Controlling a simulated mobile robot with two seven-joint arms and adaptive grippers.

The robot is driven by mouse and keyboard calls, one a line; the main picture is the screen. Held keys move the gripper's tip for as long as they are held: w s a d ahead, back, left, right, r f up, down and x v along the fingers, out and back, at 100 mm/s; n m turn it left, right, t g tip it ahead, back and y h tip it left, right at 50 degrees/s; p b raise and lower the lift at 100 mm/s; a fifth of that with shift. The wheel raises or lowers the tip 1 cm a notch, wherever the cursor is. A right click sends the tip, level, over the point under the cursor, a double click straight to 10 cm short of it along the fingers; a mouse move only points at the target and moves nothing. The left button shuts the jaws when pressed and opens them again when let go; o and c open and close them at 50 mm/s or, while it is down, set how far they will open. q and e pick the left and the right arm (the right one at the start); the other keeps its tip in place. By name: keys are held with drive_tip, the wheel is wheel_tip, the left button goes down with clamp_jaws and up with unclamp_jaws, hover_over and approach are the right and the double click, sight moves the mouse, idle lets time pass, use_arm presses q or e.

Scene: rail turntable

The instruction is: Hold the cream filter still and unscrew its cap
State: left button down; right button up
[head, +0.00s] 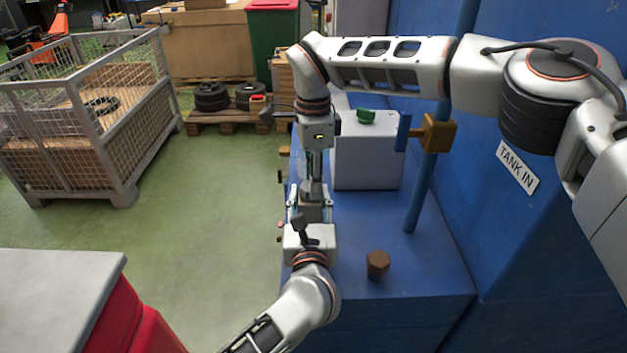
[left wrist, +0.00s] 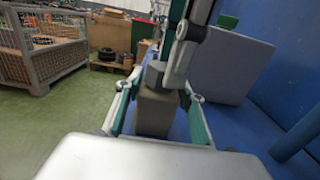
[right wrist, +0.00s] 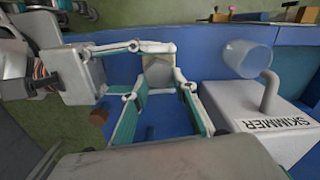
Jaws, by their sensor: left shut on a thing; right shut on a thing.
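The cream filter (left wrist: 155,114) is a blocky upright body between the fingers of my left gripper (head: 314,207), at the left edge of the blue bench. My left gripper is shut on it. Its cap (left wrist: 154,74) is a greyish piece at the top of the filter. My right gripper (head: 314,184) points down from above and is shut on the cap. In the right wrist view, a cream square face (right wrist: 158,72) shows between the right fingertips, with the left fingers reaching in from the left. The fingers partly hide the joint between cap and filter, so I cannot tell whether the thread is loose.
A brown hexagonal piece (head: 377,264) stands on the bench right of my left gripper. Behind are a white box (head: 365,160) marked SKIMMER and a blue pipe (head: 419,195) with a yellow block (head: 438,133). Green floor lies open to the left.

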drive_tip(key=n, duration=0.4)
drive_tip(key=shift+w, duration=0.15)
drive_tip(key=shift+a+n, duration=0.1)
drive_tip(key=shift+n, duration=0.7)
drive_tip(key=shift+r, duration=1.6)
drive_tip(key=shift+r, duration=2.4)
use_arm(q)
drive_tip(key=c, duration=1.2)
unclamp_jaws()
